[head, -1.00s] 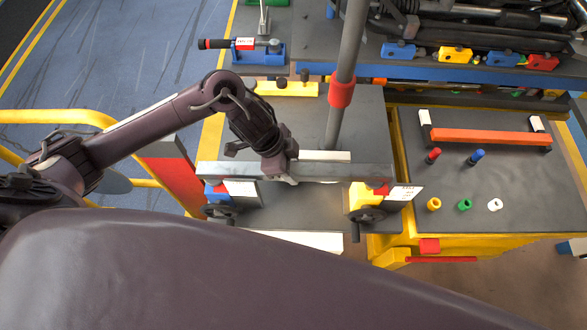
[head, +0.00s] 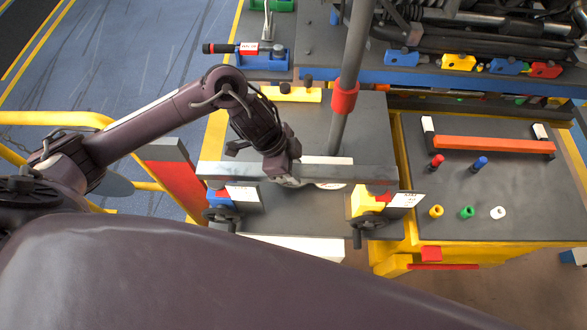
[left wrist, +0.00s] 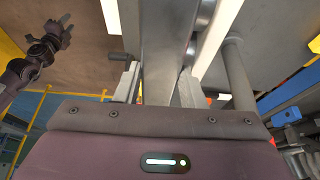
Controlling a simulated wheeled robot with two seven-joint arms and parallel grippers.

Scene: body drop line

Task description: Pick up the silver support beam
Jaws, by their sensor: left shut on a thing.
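The silver support beam (head: 345,174) lies level across the middle of the head view, over a blue clamp stand (head: 218,197) at its left end and a yellow one (head: 366,201) at its right end. I cannot tell whether it touches the stands. My left gripper (head: 284,172) is shut on the beam left of its middle. In the left wrist view the beam (left wrist: 165,50) runs between the two fingers (left wrist: 158,90). My right gripper (left wrist: 60,32) shows small at the top left of that view; its jaws are too small to judge.
A grey post with a red collar (head: 344,98) stands close behind the beam. A side table (head: 460,215) at right holds an orange bar (head: 493,146) and coloured pegs. A dark machine assembly (head: 480,40) fills the back right. Yellow railing (head: 60,118) is at left.

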